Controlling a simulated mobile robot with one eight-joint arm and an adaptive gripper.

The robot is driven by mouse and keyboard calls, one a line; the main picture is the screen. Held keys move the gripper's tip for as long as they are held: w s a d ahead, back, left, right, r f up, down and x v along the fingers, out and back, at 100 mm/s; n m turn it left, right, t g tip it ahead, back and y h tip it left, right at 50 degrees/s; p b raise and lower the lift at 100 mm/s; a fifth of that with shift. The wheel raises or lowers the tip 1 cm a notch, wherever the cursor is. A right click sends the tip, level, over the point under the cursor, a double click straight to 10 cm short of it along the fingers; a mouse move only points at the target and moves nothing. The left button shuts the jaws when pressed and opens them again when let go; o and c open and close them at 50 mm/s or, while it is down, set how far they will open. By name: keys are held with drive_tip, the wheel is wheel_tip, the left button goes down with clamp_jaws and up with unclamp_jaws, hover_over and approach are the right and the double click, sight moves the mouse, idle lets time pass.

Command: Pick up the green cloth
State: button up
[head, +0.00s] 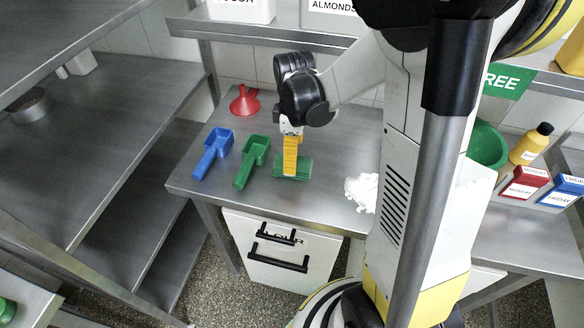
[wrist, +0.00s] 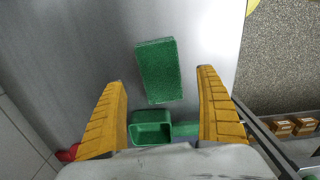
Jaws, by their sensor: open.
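The green cloth (head: 303,169) is a folded rectangular pad lying flat on the grey metal table. In the head view my gripper (head: 290,172) is right above it, pointing down, and hides part of it. In the wrist view the whole cloth (wrist: 158,70) shows, ahead of and between the tips of my gripper (wrist: 160,78). The two yellow fingers are spread wide apart with nothing between them. The exact height of the fingertips over the cloth is hard to tell.
A green scoop (head: 252,160) lies close beside the cloth; its cup shows in the wrist view (wrist: 152,128). A blue scoop (head: 213,152) lies farther left, and a red funnel (head: 245,102) stands behind. A white crumpled item (head: 362,191) lies to the right. The table's front edge is close.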

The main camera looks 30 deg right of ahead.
wheel_tip(320, 180, down, 4)
drive_tip(key=shift+f+b, duration=0.2)
drive_tip(key=shift+b, duration=0.85)
drive_tip(key=shift+r, duration=0.1)
drive_tip(key=c, duration=1.3)
drive_tip(key=shift+o, duration=0.2)
wheel_tip(320, 180, up, 10)
drive_tip(key=p, duration=0.4)
drive_tip(key=shift+p, duration=0.3)
